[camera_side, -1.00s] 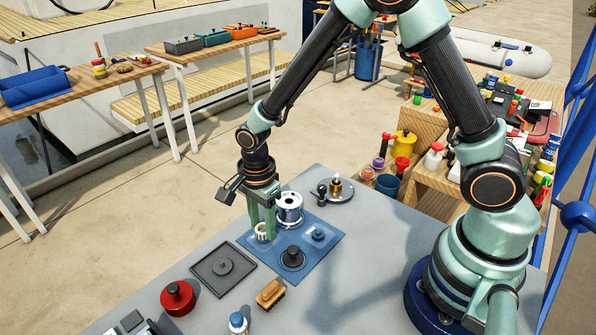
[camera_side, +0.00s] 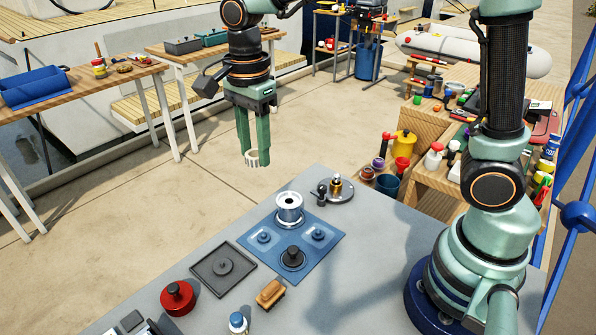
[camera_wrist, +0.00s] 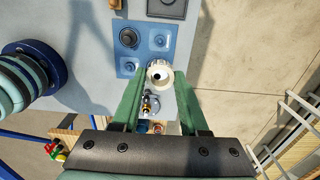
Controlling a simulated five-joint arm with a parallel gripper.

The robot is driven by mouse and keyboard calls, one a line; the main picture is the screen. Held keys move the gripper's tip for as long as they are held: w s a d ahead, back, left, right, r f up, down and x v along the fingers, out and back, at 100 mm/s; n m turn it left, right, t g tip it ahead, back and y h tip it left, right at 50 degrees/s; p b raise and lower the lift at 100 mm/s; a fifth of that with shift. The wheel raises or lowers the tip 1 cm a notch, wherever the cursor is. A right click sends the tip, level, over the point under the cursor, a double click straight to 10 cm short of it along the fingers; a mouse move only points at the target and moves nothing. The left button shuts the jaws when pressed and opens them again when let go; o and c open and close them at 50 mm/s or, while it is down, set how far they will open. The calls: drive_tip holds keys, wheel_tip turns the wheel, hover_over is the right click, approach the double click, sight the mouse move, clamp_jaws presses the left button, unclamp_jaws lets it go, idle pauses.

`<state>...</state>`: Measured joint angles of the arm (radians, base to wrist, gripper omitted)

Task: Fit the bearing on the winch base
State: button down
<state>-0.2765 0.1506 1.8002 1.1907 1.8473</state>
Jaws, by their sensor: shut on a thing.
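My gripper (camera_side: 256,160) is shut on the bearing (camera_side: 258,157), a cream ring with slots, held high over the table in the side view. In the wrist view the bearing (camera_wrist: 153,84) sits between the two green fingertips. What I take for the winch base (camera_side: 345,196) is a grey disc with an upright brass spindle (camera_side: 336,187), standing on the table, lower and to the right of my gripper. The spindle also shows between my fingers in the wrist view (camera_wrist: 148,107). The bearing and base are well apart.
A silver drum (camera_side: 289,208) stands at the back corner of the blue tray (camera_side: 270,262). A black knobbed part (camera_side: 293,257) sits on this tray. A black tray (camera_side: 205,278), red round part (camera_side: 178,298) and wooden brush (camera_side: 270,293) lie nearer. The table right of the blue tray is bare.

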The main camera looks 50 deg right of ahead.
drive_tip(key=shift+r, duration=0.25)
drive_tip(key=shift+r, duration=1.35)
drive_tip(key=m, duration=0.5)
hover_over(337, 174)
wheel_tip(337, 174, down, 14)
drive_tip(key=shift+a+f, duration=0.1)
drive_tip(key=shift+f, duration=1.65)
drive_tip(key=shift+f, duration=1.65)
